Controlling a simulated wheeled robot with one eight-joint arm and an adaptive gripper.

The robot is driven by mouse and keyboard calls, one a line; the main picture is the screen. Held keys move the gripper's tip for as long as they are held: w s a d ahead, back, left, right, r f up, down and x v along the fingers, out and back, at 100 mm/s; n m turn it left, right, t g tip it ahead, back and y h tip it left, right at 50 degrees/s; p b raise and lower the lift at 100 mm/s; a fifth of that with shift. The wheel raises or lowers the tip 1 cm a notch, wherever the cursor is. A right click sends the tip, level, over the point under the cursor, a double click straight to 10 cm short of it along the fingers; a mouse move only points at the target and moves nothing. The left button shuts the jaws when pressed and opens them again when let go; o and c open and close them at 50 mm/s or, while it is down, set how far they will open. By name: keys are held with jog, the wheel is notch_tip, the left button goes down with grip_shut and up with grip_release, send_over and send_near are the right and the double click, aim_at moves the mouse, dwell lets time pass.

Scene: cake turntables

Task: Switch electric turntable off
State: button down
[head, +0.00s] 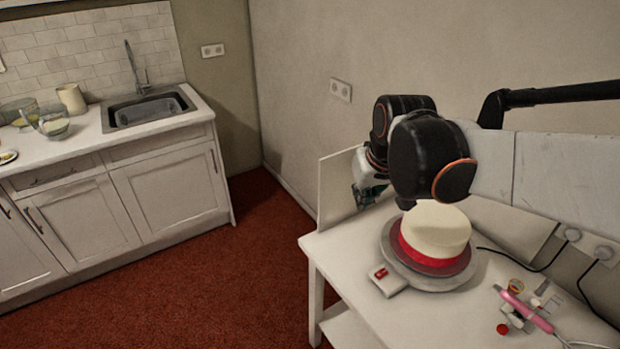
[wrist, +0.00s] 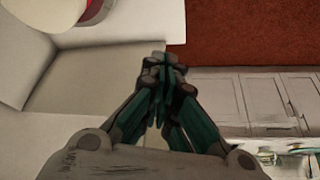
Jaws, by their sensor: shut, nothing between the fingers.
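The electric turntable (head: 433,282) stands on the white table at the right in the head view. It carries a red board (head: 431,262) and a white cake (head: 437,229). A red switch (head: 381,273) sits on the small grey box (head: 389,281) at the turntable's front left; whether it is on or off is too small to tell. My gripper is shut and empty, behind and left of the cake, partly hidden by my arm. Its fingertips (wrist: 163,68) meet in the wrist view, apart from the turntable. The red board's edge (wrist: 97,10) shows at the top left there.
The white table (head: 345,248) has a low panel at its back left. A pink tool (head: 526,312), small items and black cables lie at its right. A kitchen counter with a sink (head: 149,107) stands far left. Red carpet (head: 190,290) between is clear.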

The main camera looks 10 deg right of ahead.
jog(key=n+g, duration=0.4)
jog(key=g, duration=0.1)
send_over(381, 269)
notch_tip(381, 269, down, 14)
jog(key=shift+w+d+f, duration=0.15)
jog(key=shift+w+f, duration=0.05)
jog(key=shift+b, duration=0.3)
notch_tip(381, 269, down, 14)
jog(key=b, duration=0.5)
